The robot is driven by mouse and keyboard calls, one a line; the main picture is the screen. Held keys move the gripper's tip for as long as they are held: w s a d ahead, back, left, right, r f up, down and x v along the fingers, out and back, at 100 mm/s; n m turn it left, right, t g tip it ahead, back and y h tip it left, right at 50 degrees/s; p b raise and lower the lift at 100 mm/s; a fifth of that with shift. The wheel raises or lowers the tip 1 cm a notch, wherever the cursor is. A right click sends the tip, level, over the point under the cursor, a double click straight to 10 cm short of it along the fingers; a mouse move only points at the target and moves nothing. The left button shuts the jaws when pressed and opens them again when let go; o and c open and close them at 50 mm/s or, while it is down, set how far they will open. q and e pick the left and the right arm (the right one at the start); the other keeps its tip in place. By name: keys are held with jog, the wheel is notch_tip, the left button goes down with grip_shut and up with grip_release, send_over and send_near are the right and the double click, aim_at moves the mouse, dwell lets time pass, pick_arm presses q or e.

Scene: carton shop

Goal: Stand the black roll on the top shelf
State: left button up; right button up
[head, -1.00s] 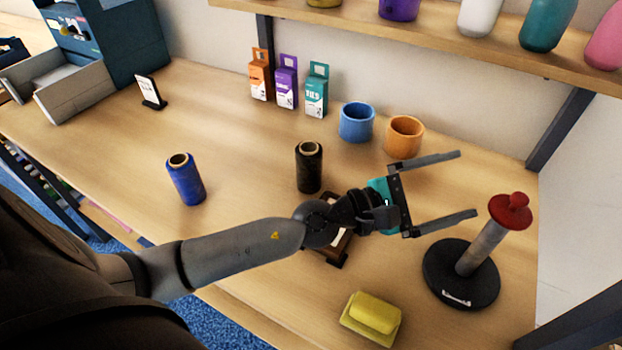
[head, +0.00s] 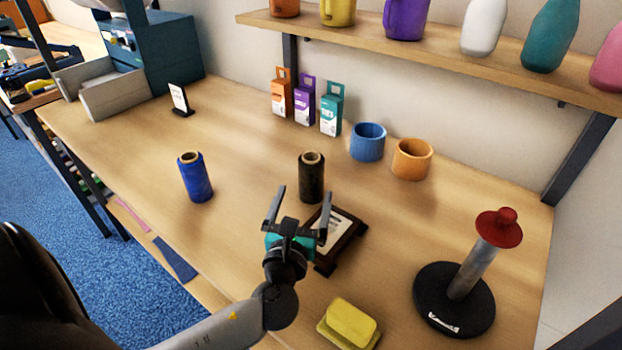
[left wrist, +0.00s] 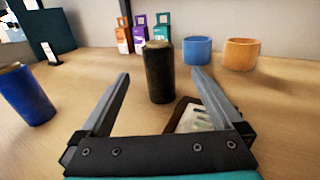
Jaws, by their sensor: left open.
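The black roll (head: 312,178) stands upright on the table, just beyond my left gripper. My left gripper (head: 303,198) is open and empty, its fingers pointing toward the roll. In the left wrist view the black roll (left wrist: 159,72) stands beyond and between the two open fingers (left wrist: 160,82), apart from them. The shelf (head: 440,52) runs along the wall above the table. It carries mugs and bottles, including a purple mug (head: 405,18) and a white bottle (head: 484,27). My right gripper is not in view.
A blue roll (head: 195,178) stands left of the black one. A framed card (head: 340,240) lies right beside my gripper. Blue (head: 368,142) and orange cups (head: 412,159) and small boxes (head: 304,100) stand behind. A red-topped post (head: 470,270) and yellow dish (head: 348,324) are nearer.

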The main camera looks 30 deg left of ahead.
aim_at(309, 174)
pick_arm(q)
jog(key=x, duration=0.5)
jog(key=shift+w, duration=0.15)
jog(key=b+x, duration=0.1)
jog(key=x, duration=0.3)
jog(key=shift+a+f, duration=0.15)
jog(key=shift+w+a, duration=0.25)
jog(key=shift+w, duration=0.25)
jog(key=c, duration=1.5)
grip_shut()
